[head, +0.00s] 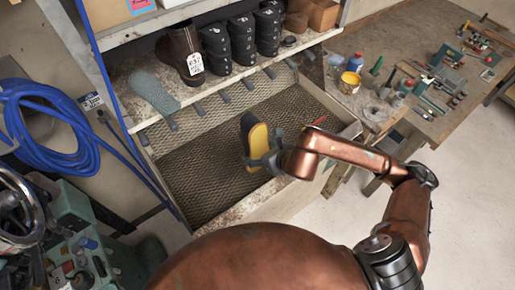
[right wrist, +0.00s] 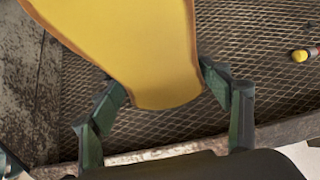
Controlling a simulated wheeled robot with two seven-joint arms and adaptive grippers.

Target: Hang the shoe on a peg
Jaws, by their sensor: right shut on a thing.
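The shoe (head: 260,140) has a yellow sole and a dark upper, and stands roughly upright above the mesh-bottomed bin. My right gripper (head: 268,158) is shut on its lower end. In the right wrist view the yellow sole (right wrist: 155,60) fills the top middle, its rounded end between the green fingers of the right gripper (right wrist: 168,95); the upper is hidden there. Several grey pegs (head: 225,97) stick out in a row along the front edge of the shelf, behind and above the shoe. The shoe is apart from them. My left gripper is not in view.
The shelf (head: 140,118) holds a brown boot, stacked black soles and a teal sole (head: 155,90). The bin's front board (head: 240,208) lies below my gripper. A yellow-handled tool (right wrist: 302,55) lies on the mesh. Blue hose hangs left; a cluttered workbench (head: 395,50) stands right.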

